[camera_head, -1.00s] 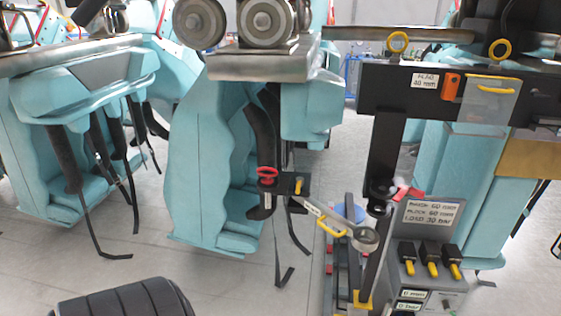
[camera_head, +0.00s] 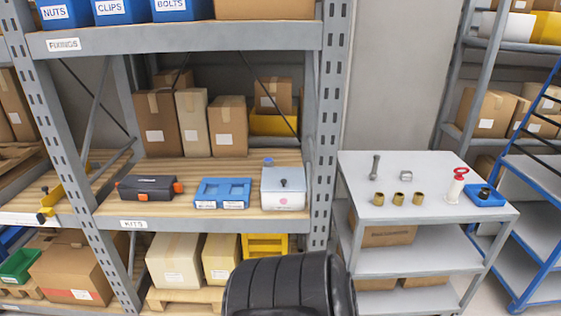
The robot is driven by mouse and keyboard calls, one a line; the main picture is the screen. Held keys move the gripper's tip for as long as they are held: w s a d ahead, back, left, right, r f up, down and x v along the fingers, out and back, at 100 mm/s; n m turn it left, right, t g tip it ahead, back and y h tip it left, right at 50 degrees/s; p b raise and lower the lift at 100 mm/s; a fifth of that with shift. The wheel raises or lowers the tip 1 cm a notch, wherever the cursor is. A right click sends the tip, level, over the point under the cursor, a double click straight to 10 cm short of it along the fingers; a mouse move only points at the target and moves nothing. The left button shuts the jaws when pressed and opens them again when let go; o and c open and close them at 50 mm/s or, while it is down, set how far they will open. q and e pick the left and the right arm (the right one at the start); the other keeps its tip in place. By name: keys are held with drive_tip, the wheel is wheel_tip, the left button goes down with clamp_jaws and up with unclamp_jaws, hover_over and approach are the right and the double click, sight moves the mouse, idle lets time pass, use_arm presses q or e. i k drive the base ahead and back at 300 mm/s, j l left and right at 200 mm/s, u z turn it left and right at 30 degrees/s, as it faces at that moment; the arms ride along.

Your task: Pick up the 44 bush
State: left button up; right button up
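Three small brass bushes stand in a row on the top of a grey cart at the right: a left one (camera_head: 378,198), a middle one (camera_head: 399,199) and a right one (camera_head: 418,198). They stand apart from one another. No size marking is readable on them, so I cannot tell which is the 44 bush. The cart top (camera_head: 350,172) is light grey. Neither of my grippers is in view.
Also on the cart are a bolt-like metal pin (camera_head: 375,167), a small metal block (camera_head: 406,175), a red-and-white tool (camera_head: 456,186) and a blue tray (camera_head: 485,196). A rack post (camera_head: 326,130) stands left of the cart, blue steps (camera_head: 538,170) right.

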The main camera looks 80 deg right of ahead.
sight(418, 198)
drive_tip(key=k+z, duration=0.1)
drive_tip(key=z, duration=0.35)
drive_tip(key=k+z, duration=0.1)
drive_tip(key=z, duration=0.4)
drive_tip(key=l+z, duration=0.15)
drive_tip(key=z, duration=0.3)
drive_tip(key=k+l+z, duration=0.1)
drive_tip(key=z, duration=0.35)
